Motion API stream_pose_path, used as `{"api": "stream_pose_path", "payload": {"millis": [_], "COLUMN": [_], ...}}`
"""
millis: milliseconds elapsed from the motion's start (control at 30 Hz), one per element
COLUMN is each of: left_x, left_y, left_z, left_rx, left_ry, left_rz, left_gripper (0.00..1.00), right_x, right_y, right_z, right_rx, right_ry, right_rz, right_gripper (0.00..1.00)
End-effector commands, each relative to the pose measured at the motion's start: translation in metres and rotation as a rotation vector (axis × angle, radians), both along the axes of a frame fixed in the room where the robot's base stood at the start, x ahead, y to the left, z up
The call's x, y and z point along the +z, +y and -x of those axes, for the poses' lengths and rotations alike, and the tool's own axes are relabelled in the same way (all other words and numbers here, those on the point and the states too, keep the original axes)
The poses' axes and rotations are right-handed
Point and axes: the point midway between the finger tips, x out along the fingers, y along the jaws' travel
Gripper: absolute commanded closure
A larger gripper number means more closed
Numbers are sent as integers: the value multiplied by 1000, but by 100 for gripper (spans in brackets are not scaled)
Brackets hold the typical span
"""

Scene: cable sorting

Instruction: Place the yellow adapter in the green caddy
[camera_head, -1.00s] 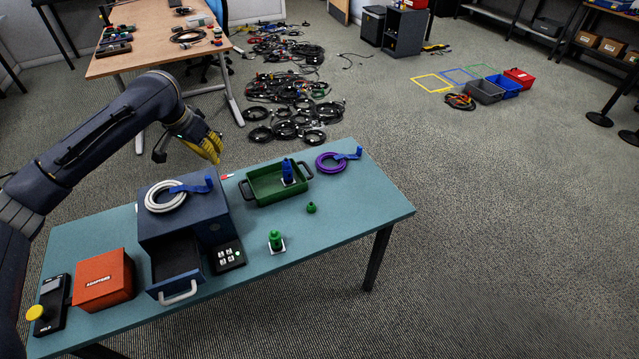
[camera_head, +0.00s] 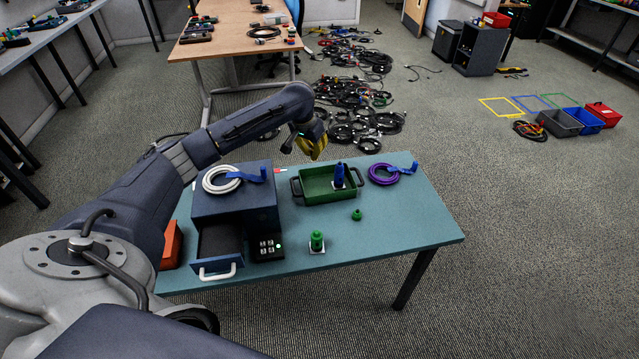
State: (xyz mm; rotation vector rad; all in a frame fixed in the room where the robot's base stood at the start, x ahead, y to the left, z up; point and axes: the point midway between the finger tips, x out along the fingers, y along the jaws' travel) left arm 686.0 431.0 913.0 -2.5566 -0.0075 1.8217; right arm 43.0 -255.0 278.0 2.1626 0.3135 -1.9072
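The green caddy (camera_head: 313,197) is an open tray with dark side handles at the back of the teal table. A blue adapter (camera_head: 339,177) on a pale base stands upright in its right part. My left gripper (camera_head: 307,143) is in the air, appearing just past the caddy's far left edge, pointing downward. A yellow ribbed piece (camera_head: 312,145) shows at its end; I cannot tell whether it is the yellow adapter or part of the gripper. The finger opening is unclear. No yellow adapter shows on the table. My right gripper is out of view.
A blue drawer box (camera_head: 235,203), drawer open, carries a white cable coil (camera_head: 221,180) left of the caddy. A purple coil (camera_head: 383,174) lies at right. Green adapters (camera_head: 317,241) (camera_head: 357,215) and a keypad (camera_head: 267,248) stand nearer. The table's right side is clear.

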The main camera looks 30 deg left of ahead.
Motion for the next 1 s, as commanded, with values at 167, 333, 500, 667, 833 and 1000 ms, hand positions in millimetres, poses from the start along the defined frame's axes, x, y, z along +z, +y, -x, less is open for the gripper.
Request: {"api": "stream_pose_path", "payload": {"millis": [167, 333, 500, 667, 833, 1000], "left_x": [-43, -74, -95, -102, -109, -129], "left_y": [-1, 0, -1, -1, 0, -1], "left_z": [1, 0, 0, 0, 0, 0], "left_rx": [0, 0, -1, -1, -2, 0], "left_ry": [4, 1, 1, -1, 1, 2], "left_rz": [0, 1, 0, 1, -1, 1], "left_gripper": [100, 100, 100, 100, 100, 100], "right_x": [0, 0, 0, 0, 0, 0], "right_y": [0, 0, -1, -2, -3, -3], "right_z": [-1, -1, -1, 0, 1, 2], "right_rx": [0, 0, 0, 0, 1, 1], "right_ry": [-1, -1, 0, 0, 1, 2], "right_rz": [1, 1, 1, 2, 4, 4], "right_gripper": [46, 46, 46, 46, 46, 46]}}
